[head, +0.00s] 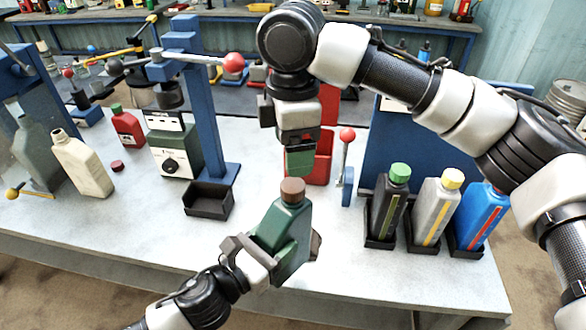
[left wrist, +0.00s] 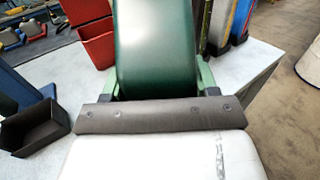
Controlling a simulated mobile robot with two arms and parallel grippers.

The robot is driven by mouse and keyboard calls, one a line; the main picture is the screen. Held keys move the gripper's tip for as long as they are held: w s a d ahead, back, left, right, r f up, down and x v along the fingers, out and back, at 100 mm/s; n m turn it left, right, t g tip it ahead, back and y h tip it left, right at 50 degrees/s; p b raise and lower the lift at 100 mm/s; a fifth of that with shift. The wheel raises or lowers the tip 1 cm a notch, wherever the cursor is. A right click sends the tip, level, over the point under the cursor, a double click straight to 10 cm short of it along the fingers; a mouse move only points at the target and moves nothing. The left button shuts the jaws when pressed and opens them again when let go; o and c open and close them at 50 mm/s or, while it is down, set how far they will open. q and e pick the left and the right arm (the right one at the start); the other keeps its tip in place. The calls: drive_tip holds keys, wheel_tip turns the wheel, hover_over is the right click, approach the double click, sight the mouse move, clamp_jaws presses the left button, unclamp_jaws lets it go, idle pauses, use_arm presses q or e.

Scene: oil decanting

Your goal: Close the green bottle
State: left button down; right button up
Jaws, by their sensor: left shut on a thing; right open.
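The green bottle (head: 283,235) is held upright with a slight tilt above the front of the table. A brown cap (head: 293,190) sits on its top; whether it is fully tightened cannot be told. My left gripper (head: 272,252) is shut around the bottle's body. In the left wrist view the bottle (left wrist: 156,45) fills the space between the fingers of my left gripper (left wrist: 157,82). My right gripper (head: 300,162) is open, points down just above the cap and appears apart from it.
A black tray (head: 208,201) stands left of the bottle, and a red bin (head: 318,160) behind it. Black (head: 388,205), grey (head: 434,210) and blue (head: 481,217) bottles stand at right. A lever press (head: 190,100), beige bottle (head: 82,165) and loose red cap (head: 117,166) are at left.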

wheel_tip(320, 180, up, 4)
drive_tip(key=shift+r, duration=0.1)
drive_tip(key=shift+w, duration=0.15)
idle(0.5)
